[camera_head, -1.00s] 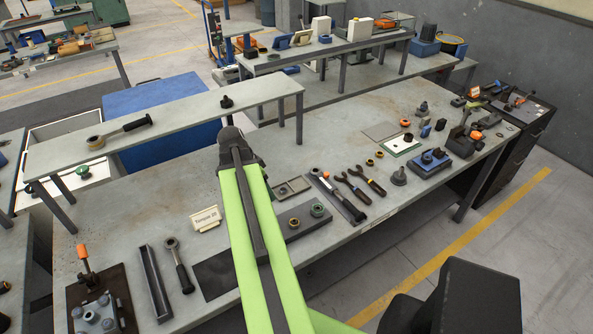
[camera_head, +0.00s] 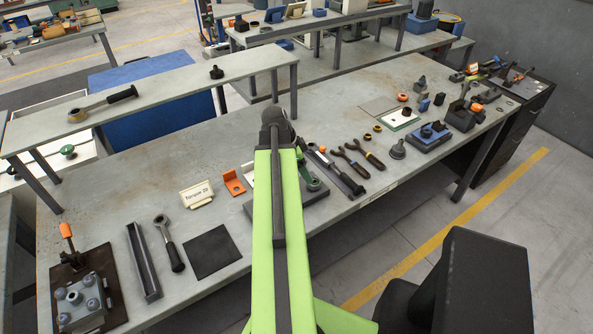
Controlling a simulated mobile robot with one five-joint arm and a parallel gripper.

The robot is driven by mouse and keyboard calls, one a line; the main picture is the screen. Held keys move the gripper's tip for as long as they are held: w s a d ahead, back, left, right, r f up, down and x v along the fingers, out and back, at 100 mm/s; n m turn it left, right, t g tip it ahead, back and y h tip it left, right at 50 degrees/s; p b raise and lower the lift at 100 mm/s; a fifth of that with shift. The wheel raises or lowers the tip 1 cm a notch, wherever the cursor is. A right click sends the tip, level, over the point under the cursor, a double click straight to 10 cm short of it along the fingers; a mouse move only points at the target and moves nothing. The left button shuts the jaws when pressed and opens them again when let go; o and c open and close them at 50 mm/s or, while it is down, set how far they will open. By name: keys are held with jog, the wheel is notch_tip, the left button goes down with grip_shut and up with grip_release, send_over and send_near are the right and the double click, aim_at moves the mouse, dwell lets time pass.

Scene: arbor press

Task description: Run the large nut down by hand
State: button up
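The large nut is probably the grey-green round piece (camera_head: 314,184) on a dark plate (camera_head: 318,197) just right of my raised arm in the head view. It is small and partly covered, so whether it sits on a thread cannot be told. A short green piece, probably part of my arm, shows beside the nut. My gripper is hidden behind the arm, so its fingers and any contact with the nut do not show.
Left of my arm are an orange bracket (camera_head: 233,182), a "Torque 20" sign (camera_head: 197,194), a black mat (camera_head: 213,251), a ratchet wrench (camera_head: 168,243) and a channel (camera_head: 143,262). A raised shelf (camera_head: 170,86) stands behind.

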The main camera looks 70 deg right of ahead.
jog(key=b+x, duration=0.5)
jog(key=x, duration=0.2)
jog(key=shift+r, duration=0.1)
jog(key=shift+c, duration=0.5)
grip_shut()
